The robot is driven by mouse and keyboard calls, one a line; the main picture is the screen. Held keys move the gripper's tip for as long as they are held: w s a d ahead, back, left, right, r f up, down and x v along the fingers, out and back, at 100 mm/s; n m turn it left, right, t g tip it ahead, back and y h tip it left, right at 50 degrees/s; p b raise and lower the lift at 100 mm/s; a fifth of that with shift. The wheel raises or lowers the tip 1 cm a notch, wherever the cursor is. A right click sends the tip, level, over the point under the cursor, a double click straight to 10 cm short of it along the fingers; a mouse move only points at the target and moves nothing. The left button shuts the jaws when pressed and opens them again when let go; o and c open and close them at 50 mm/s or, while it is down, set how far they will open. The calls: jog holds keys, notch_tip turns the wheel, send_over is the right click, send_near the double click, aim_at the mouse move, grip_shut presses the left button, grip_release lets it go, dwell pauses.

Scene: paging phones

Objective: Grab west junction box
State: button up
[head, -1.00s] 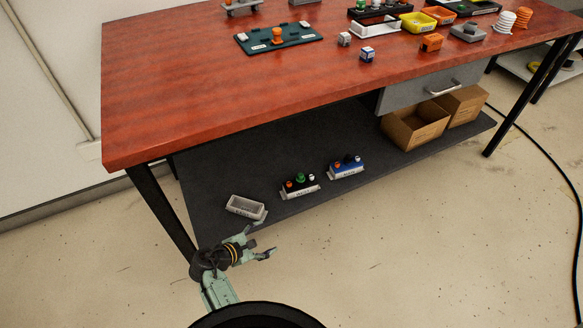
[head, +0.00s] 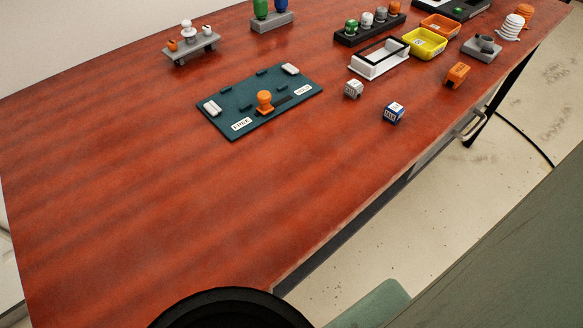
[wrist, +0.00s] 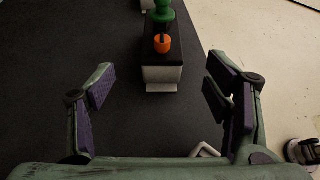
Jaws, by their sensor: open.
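I cannot read any label that names the west junction box. In the wrist view a black-topped box with a pale front (wrist: 162,75) sits on the dark shelf (wrist: 60,60). It carries an orange knob (wrist: 162,43) and a green knob (wrist: 163,12). My gripper (wrist: 160,92) is open and empty, its fingers spread to either side in front of this box, apart from it. On the tabletop in the head view stand a small grey-white cube (head: 353,89) and a blue and white cube (head: 394,112). My gripper's fingers are not in the head view.
The red tabletop (head: 130,190) is clear at front left. A teal plate (head: 225,120) with an orange knob lies on it. A white tray (head: 372,70), yellow bin (head: 424,43) and orange bin (head: 440,24) stand farther back. Pale floor (wrist: 250,35) lies right of the shelf.

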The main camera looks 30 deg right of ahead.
jog(key=shift+w+d+f, duration=0.15)
jog(key=shift+w+d, duration=0.05)
jog(key=shift+d, duration=0.15)
jog(key=x, duration=0.3)
jog(key=shift+s+d, duration=0.1)
jog(key=shift+d, duration=0.25)
jog(key=shift+s+p+x, duration=0.15)
jog(key=shift+x, duration=1.45)
jog(key=shift+s+p+x, duration=0.1)
jog(key=shift+p+x, duration=0.05)
jog(key=shift+x, duration=1.45)
jog(key=shift+f, duration=0.15)
jog(key=c, duration=1.4)
